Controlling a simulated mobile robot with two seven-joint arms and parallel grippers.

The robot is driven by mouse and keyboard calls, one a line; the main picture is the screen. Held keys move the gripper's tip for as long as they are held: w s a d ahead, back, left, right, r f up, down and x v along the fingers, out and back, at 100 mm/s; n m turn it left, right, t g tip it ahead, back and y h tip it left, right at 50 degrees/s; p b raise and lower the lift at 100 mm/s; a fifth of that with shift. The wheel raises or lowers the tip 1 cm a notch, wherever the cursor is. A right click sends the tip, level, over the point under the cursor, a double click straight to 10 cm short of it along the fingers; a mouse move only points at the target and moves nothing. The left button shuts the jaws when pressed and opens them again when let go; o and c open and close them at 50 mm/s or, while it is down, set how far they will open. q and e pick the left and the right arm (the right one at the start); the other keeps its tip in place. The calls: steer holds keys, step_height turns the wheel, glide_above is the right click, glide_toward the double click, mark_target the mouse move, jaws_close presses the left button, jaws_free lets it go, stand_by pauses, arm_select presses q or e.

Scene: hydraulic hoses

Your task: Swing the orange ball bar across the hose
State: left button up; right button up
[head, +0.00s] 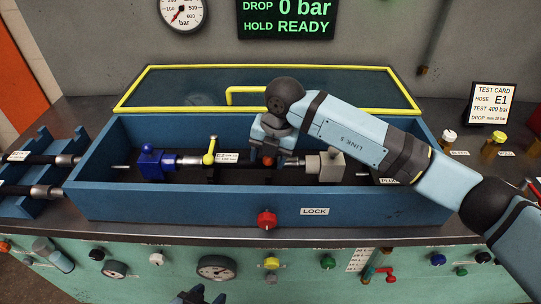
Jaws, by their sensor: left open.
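The hose (240,159) lies along the inside of the open blue test box, between a blue block (151,161) and a grey block (326,166). The orange ball (268,162) of the bar shows just below my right gripper (266,148); the rest of that bar is hidden by the gripper. My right gripper reaches down at the hose; I cannot tell whether its fingers are open or touch the ball. My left gripper (190,297) is open at the bottom edge, away from the box. A yellow ball bar (210,151) stands by the hose further left.
The yellow-framed clear lid (164,88) is raised behind the box. A red LOCK knob (266,219) sits on the box's front wall (180,208). Spare hoses (40,159) lie in a rack at left. Knobs and gauges line the green panel (130,288). A test card (493,103) stands at right.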

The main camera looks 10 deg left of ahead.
step_height(320, 180, up, 14)
steer(key=d, duration=0.2)
steer(key=shift+s+d+f, duration=0.15)
steer(key=shift+d+f, duration=0.05)
steer(key=shift+d, duration=0.15)
stand_by(0.3)
